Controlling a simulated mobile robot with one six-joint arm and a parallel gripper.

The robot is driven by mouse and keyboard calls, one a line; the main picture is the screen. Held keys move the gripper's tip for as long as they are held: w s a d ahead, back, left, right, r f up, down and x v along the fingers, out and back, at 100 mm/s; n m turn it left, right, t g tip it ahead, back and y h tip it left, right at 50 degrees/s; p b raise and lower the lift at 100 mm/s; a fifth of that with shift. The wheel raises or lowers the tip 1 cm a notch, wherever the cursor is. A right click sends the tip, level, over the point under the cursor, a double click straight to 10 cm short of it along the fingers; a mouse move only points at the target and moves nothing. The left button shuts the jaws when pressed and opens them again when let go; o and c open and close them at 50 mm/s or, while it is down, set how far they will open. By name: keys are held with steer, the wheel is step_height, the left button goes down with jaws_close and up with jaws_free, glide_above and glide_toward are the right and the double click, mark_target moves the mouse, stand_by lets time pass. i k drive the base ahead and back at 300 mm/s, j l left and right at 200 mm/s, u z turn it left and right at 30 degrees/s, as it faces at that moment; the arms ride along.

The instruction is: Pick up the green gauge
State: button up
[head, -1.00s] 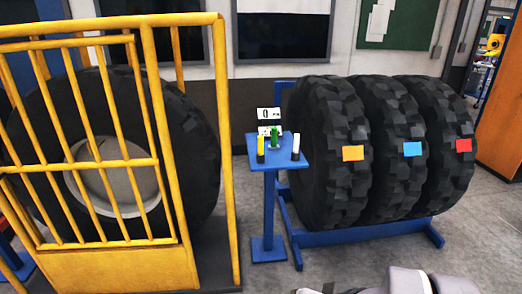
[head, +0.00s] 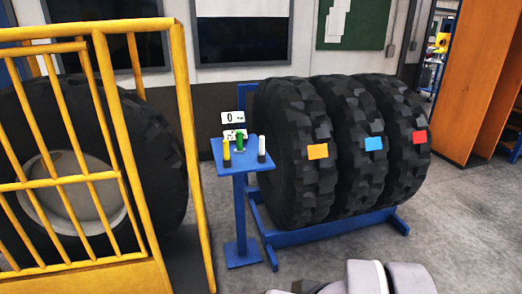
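The green gauge (head: 239,142) stands upright on the small blue pedestal table (head: 238,167), towards the back of its top. A yellow gauge (head: 226,151) stands to its left and a white gauge (head: 261,147) to its right. Small white cards with black marks, one showing a 0, are behind it. My gripper is not in view. Part of what looks like my own arm, grey and white, shows at the bottom edge, well apart from the table.
A yellow barred cage (head: 110,160) with a large tyre (head: 150,150) stands on the left, close to the table. A blue rack (head: 330,232) with three big tyres stands right of the table. Grey floor (head: 440,220) is clear at the front right. An orange cabinet (head: 475,90) is at the far right.

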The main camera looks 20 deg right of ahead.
mark_target(240, 148)
steer(key=i+j+z, duration=0.1)
steer(key=i, duration=0.4)
steer(key=i+j+z, duration=0.15)
steer(key=i, duration=0.3)
steer(key=i+j+z, duration=0.1)
steer(key=i, duration=0.35)
steer(key=i+j+z, duration=0.15)
steer(key=i+j, duration=0.2)
steer(key=i+j+z, duration=0.1)
steer(key=i+j, duration=0.2)
steer(key=i, duration=0.25)
